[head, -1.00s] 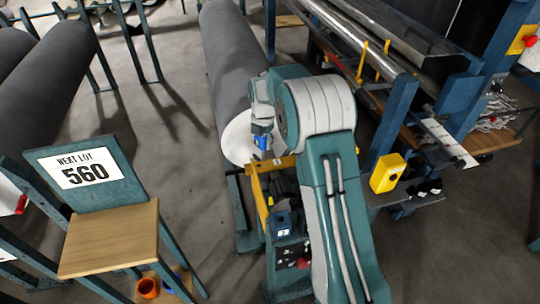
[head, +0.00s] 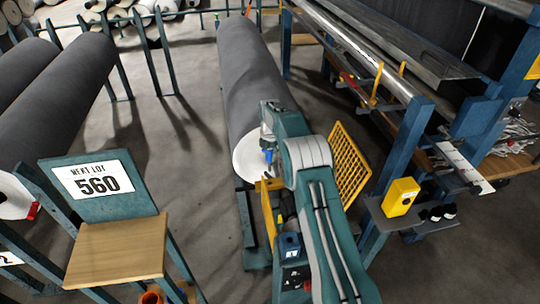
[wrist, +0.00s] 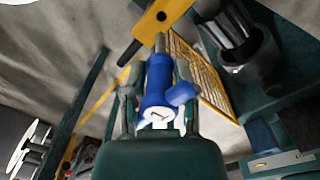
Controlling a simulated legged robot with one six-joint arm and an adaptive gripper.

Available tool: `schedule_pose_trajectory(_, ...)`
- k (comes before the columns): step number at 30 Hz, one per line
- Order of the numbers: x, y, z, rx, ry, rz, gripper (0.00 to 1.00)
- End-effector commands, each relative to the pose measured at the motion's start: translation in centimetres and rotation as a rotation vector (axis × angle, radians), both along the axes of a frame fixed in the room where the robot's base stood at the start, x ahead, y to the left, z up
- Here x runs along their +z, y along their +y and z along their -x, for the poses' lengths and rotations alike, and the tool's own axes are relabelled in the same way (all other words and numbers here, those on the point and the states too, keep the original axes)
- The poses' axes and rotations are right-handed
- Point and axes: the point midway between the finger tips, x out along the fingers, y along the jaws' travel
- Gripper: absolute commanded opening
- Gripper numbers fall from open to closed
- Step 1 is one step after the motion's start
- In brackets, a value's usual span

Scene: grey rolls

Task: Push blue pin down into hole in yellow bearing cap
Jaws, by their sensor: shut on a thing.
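The blue pin (wrist: 158,85) is held between the two fingers of my gripper (wrist: 157,78) in the wrist view. It has a blue side knob, a white round end face and a thin metal shank pointing away from my wrist. The yellow bearing cap (wrist: 176,14) lies beyond the shank, with a dark round hole in it. The shank's tip is close to the cap's edge; I cannot tell whether they touch. In the head view the blue pin (head: 267,156) shows small under my gripper (head: 268,147), above the yellow cap (head: 271,184).
A large grey roll (head: 242,85) runs behind the stand. A yellow mesh panel (head: 349,165) stands right of my arm. A yellow box (head: 400,197) sits on the right frame. The "NEXT LOT 560" stand (head: 115,225) is at left, with open floor between.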

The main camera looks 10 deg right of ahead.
Motion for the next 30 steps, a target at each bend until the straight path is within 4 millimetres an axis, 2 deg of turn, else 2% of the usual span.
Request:
schedule_pose_trajectory(8,-0.5,0.0,0.0,0.001,-0.001,-0.001,0.0)
schedule_pose_trajectory(24,-4.7,0.0,0.0,0.001,0.0,0.0,0.0)
schedule_pose_trajectory(30,-5.5,0.0,0.0,0.001,-0.001,0.0,0.0)
